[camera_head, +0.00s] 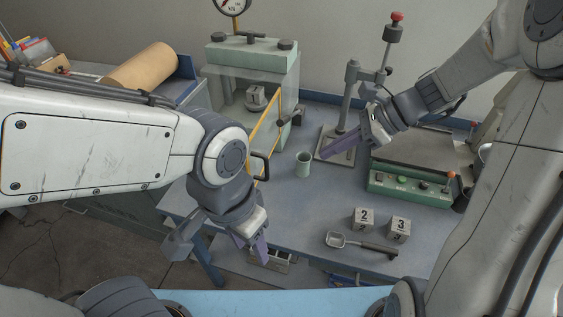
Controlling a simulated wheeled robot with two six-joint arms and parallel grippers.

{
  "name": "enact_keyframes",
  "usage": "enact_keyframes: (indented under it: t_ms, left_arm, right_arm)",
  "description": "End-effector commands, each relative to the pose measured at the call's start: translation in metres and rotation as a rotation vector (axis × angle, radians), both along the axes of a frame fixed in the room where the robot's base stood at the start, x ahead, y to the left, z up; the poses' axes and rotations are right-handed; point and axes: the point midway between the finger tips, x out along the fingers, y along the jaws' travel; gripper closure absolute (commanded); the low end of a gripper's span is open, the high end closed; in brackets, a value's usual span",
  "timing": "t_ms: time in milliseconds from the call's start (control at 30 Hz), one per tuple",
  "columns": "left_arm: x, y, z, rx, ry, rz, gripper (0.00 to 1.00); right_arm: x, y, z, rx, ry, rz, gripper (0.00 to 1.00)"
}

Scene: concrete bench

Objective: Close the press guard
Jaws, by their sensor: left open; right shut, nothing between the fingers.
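The press (250,54) stands at the back of the bench, with a pale green top and a gauge above it. Its guard (265,122), a clear panel in a yellow frame, stands open, swung out towards me from the right side of the press. A dark handle (266,167) shows near the guard's lower front edge. My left wrist is in front of part of the guard and hides it. My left gripper (251,247) is open, pointing down near the bench's front edge, below the handle. My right gripper (338,149) is shut and empty, near the grey stand.
A green cup (303,164) stands right of the guard. A grey stand with a red knob (397,17) and a green-based machine (408,188) are further right. Numbered blocks (363,219) and a scoop (361,244) lie at front right. The bench middle is clear.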

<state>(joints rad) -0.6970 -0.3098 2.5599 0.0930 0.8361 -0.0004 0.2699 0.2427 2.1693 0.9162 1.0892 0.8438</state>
Motion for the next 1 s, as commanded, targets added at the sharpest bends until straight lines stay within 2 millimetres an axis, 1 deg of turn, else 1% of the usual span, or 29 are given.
enact_keyframes:
  t_ms: [167,300,467,600,700,833,1000]
  left_arm:
    - [0.000,0.000,-0.002,0.000,0.000,0.000,0.50]
    - [0.000,0.000,-0.003,0.000,0.000,0.000,0.50]
    - [0.000,0.000,-0.005,0.000,0.000,0.000,0.50]
    - [0.000,0.000,0.001,0.000,0.000,0.000,0.50]
    - [0.000,0.000,0.003,0.000,0.000,0.000,0.50]
    - [0.000,0.000,0.004,0.000,0.000,0.000,0.50]
    - [0.000,0.000,0.004,0.000,0.000,0.000,0.50]
  right_arm:
    - [0.001,0.023,-0.022,0.000,0.005,0.009,1.00]
    - [0.003,0.045,-0.044,0.000,0.006,0.011,1.00]
    - [0.006,0.068,-0.068,-0.002,0.005,0.011,1.00]
    - [0.009,0.090,-0.065,-0.004,0.000,0.011,1.00]
    - [0.011,0.099,-0.066,-0.004,0.001,0.010,1.00]
    - [0.012,0.106,-0.066,-0.004,-0.001,0.008,1.00]
    - [0.012,0.107,-0.067,-0.004,-0.001,0.007,1.00]
